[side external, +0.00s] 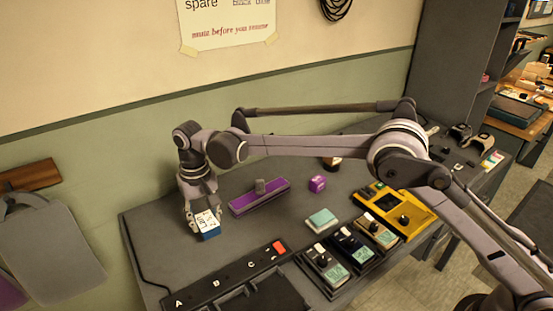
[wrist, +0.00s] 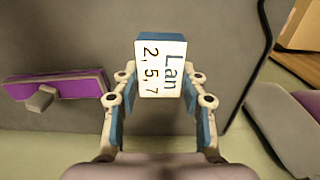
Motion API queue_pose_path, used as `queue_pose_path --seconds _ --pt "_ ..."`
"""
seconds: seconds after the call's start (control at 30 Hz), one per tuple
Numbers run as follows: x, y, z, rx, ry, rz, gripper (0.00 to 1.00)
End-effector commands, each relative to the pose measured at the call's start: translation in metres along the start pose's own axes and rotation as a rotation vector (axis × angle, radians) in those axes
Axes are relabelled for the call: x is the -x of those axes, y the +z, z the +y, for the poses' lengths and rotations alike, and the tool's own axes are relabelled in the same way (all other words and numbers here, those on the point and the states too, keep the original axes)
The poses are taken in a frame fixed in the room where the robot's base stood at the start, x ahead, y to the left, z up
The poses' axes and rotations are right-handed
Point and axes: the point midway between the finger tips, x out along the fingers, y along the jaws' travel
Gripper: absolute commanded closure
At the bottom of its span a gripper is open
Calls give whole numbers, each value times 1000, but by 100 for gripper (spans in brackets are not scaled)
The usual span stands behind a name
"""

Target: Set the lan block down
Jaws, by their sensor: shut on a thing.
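The lan block (side external: 208,225) is blue with a white label, and in the wrist view the lan block (wrist: 160,68) reads "Lan 2,5,7". My gripper (side external: 202,212) is shut on it, with a finger on each side in the wrist view (wrist: 160,92). The block is at the left part of the grey table, low over or touching the surface; I cannot tell which.
A purple bar with a grey knob (side external: 260,199) lies just right of the block. A black strip with letters (side external: 225,285) lies in front. A purple cube (side external: 317,184), a teal-topped block (side external: 322,220), a yellow device (side external: 390,207) and several knobbed boxes (side external: 325,266) stand further right.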

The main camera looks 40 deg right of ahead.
Motion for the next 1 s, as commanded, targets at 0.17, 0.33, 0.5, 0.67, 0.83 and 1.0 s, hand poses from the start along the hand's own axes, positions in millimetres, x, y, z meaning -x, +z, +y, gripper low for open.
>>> queue_pose_path --seconds 0.17,0.33,0.5,0.67,0.83,1.0 --pt "-17 0 -29 2 0 0 89" --pt "-24 0 -39 -1 0 0 89" --pt "-37 0 -39 -1 0 0 89" --pt "-59 0 -38 -1 0 0 89" --pt "-64 0 -38 -1 0 0 89" --pt "-64 0 -38 -1 0 0 89"
